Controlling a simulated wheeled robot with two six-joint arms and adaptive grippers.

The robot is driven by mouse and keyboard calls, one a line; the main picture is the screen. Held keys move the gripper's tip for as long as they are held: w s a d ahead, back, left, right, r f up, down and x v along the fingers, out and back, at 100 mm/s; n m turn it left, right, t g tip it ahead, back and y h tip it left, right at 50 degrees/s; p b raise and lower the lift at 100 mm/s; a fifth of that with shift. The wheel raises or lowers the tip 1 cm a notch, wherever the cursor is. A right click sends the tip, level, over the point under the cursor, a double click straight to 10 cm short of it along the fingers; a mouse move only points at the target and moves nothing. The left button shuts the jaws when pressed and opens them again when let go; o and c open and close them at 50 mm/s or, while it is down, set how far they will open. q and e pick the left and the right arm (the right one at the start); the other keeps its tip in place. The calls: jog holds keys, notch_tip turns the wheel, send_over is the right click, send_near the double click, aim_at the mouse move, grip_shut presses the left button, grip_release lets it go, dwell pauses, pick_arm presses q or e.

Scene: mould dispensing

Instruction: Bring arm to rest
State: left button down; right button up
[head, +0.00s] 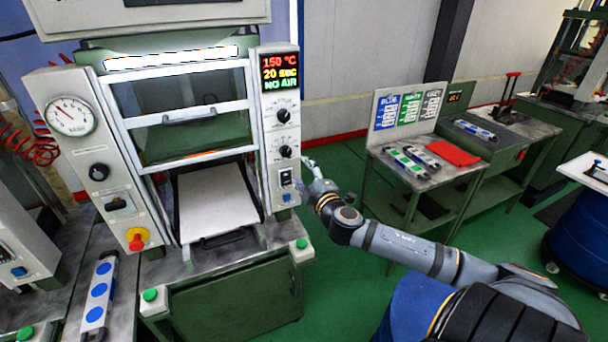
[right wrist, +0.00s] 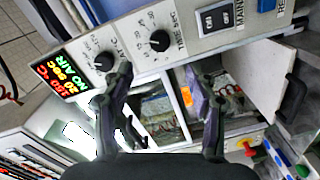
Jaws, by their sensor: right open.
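My right arm (head: 400,247) reaches in from the lower right in the head view. Its gripper (head: 308,170) is beside the right-hand control panel of the press (head: 282,215). In the right wrist view the two dark fingers of this gripper (right wrist: 168,85) are spread apart with nothing between them. Behind them are the panel's knobs and switches and the lit display (right wrist: 65,78). I cannot tell whether a finger touches the panel. My left gripper is not in view.
The press has a raised front frame and a pale plate (head: 217,205) in its opening. A blue-dotted mould strip (head: 98,293) lies at lower left. A side table (head: 425,182) at right holds striped strips and a red cloth (head: 453,152). Green floor (head: 345,172) is free between.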

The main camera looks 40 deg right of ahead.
jog(key=shift+s, duration=0.15)
dwell(0.4)
jog(key=s+a+f+m+g, duration=0.2)
jog(key=s+f+m+g, duration=0.2)
jog(key=s+f, duration=0.3)
jog(key=s+a+f+m+g, duration=0.3)
jog(key=s+f+m+g, duration=0.15)
jog(key=f, duration=0.45)
jog(key=s+a+f+m+g+y, duration=0.25)
jog(key=s+a+f+g, duration=0.3)
jog(key=s+a, duration=0.65)
jog(key=s+d+f, duration=0.2)
jog(key=f, duration=1.3)
jog(key=s+d+f, duration=0.2)
jog(key=d+f, duration=0.1)
jog(key=f, duration=1.1)
jog(key=s+f+g, duration=0.1)
jog(key=s+f, duration=1.4)
jog(key=s, duration=0.3)
jog(key=shift+d+g+y+b, duration=0.25)
jog(key=shift+g+y+b, duration=0.05)
jog(key=shift+g+y, duration=0.15)
